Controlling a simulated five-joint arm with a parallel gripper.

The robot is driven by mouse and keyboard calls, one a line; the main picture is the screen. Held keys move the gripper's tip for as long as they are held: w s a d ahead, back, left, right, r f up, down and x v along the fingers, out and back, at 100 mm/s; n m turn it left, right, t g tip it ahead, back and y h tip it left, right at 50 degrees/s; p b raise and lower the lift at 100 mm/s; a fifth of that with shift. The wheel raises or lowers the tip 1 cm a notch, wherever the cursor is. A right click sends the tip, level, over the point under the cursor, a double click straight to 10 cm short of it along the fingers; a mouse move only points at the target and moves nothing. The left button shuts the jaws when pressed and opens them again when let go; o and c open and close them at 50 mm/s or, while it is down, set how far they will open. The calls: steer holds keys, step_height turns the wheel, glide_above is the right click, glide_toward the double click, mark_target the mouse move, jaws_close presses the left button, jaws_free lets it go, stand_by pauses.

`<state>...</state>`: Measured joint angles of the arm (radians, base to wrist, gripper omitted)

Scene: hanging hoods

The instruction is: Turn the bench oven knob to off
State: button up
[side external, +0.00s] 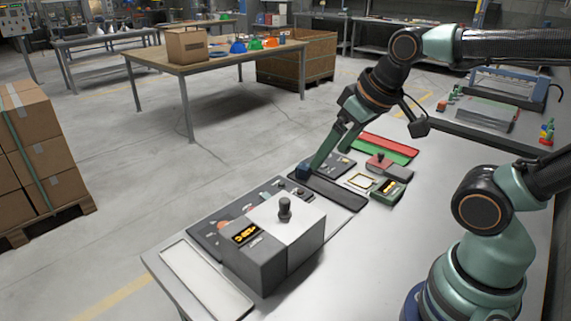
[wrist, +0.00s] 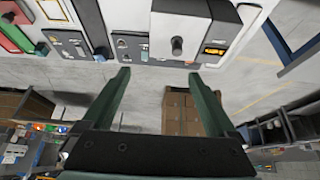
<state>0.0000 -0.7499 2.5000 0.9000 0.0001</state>
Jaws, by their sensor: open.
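A grey and white box (side external: 300,244), which looks like the bench oven, stands on the near part of the white table. It has an orange-lit display (side external: 246,234) and an upright dark knob (side external: 284,208) on its top. In the wrist view the box (wrist: 196,18) is at the top, with its knob (wrist: 177,45) beside the display (wrist: 215,49). My gripper (side external: 325,160) is behind and right of the box in the side view, apart from the knob. In the wrist view my gripper (wrist: 159,75) is open, with nothing between its fingers. The knob's setting is unclear.
A dark panel with small controls (side external: 208,238) lies behind the box. A white tray (side external: 205,280) lies at the table's left end. Red and green strips (side external: 385,150) and a small green box with a lit display (side external: 390,190) lie farther right. The table's front middle is clear.

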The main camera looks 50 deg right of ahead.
steer(key=shift+w, duration=0.15)
steer(key=shift+c, duration=0.8)
steer(key=m+g, duration=0.5)
steer(key=m, duration=0.3)
glide_above(223, 222)
steer(key=s, duration=0.2)
step_height(223, 222, down, 11)
steer(key=f, duration=0.8)
steer(key=w+f, duration=0.1)
steer(key=f, duration=0.3)
steer(key=shift+a+f, duration=0.15)
steer(key=shift+a, duration=0.1)
steer(key=shift+s, duration=0.1)
jaws_close()
